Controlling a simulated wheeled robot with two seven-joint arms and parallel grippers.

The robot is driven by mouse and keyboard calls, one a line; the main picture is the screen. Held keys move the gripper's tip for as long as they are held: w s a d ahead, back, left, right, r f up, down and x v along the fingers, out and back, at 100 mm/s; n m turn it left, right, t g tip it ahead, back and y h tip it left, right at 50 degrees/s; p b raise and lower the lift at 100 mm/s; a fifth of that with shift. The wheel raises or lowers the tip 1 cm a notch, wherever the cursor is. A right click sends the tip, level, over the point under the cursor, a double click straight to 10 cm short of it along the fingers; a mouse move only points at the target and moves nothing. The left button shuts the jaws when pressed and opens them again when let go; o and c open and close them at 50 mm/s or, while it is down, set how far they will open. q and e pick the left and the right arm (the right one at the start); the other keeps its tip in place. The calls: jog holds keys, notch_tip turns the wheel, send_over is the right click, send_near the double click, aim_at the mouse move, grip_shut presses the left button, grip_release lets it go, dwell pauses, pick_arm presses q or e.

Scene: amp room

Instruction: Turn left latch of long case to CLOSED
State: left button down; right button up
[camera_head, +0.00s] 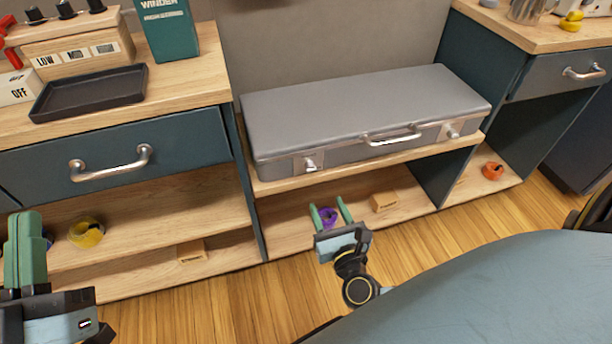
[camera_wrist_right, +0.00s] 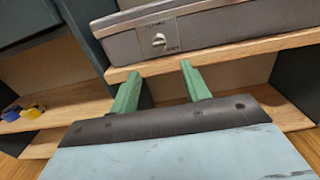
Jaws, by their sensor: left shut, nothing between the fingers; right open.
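The long grey case (camera_head: 360,110) lies shut on a wooden shelf between the two cabinets in the head view. Its left latch (camera_head: 311,163) is a small silver knob on a plate at the left of the front face. My left gripper (camera_head: 24,245) is shut and empty at the far left.
The case's handle (camera_head: 392,135) and right latch (camera_head: 452,131) are on its front. The shelf edge (camera_wrist_right: 225,54) lies between my right fingers and the case. A purple roll (camera_head: 328,217) and a wooden block (camera_head: 384,202) are on the lower shelf. A drawer handle (camera_head: 110,164) sticks out at left.

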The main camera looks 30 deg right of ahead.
aim_at(310, 168)
pick_arm(q)
jog(key=s+r+t+b, duration=0.1)
jog(key=t+b, duration=0.1)
jog(key=t, duration=0.1)
jog(key=shift+s+a+r+h, duration=0.25)
jog(key=shift+s+r+h, duration=0.15)
pick_arm(e)
jog(key=x, duration=1)
jog(key=shift+w, duration=0.4)
jog(key=c, duration=1)
